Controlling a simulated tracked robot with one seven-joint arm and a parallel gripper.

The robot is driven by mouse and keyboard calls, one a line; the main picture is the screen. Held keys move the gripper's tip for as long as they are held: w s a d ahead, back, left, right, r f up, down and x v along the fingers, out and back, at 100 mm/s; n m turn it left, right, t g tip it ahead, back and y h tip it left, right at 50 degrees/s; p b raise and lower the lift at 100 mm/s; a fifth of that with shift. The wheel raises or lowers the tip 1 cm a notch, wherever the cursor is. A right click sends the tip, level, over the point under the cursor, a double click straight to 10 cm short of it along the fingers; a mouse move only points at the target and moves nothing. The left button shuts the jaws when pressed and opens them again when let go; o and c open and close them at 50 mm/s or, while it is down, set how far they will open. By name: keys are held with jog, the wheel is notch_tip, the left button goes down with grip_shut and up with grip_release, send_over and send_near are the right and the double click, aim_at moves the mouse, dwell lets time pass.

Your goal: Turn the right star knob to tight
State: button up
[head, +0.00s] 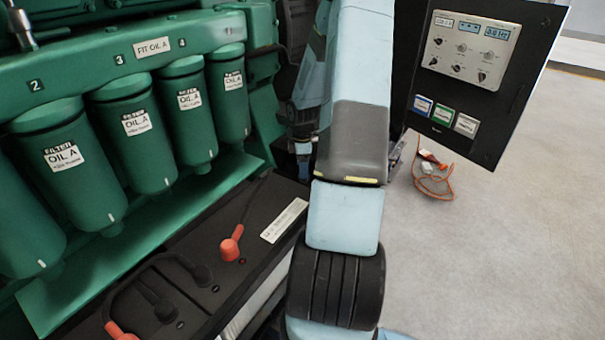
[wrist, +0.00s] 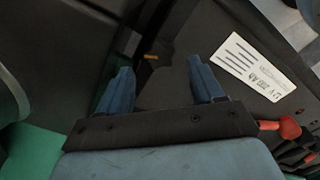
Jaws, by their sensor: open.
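I cannot make out a star knob in either view. In the wrist view my gripper (wrist: 160,72) is open, its two blue fingers apart with nothing held between them. It hangs over dark surfaces beside a black battery with a white label (wrist: 252,66). A small orange-yellow mark (wrist: 151,57) shows beyond the gap between the fingers. In the head view my arm fills the middle and hides what lies behind it.
Green oil filters (head: 140,135) line the green engine at left. Below are black batteries with red terminal caps (head: 231,244). A control panel (head: 465,45) hangs at upper right. An orange cable (head: 433,184) lies on the floor. The grey floor at right is mostly clear.

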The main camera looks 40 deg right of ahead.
jog(key=shift+f, duration=1.75)
jog(key=c, duration=1.1)
jog(key=shift+o, duration=0.2)
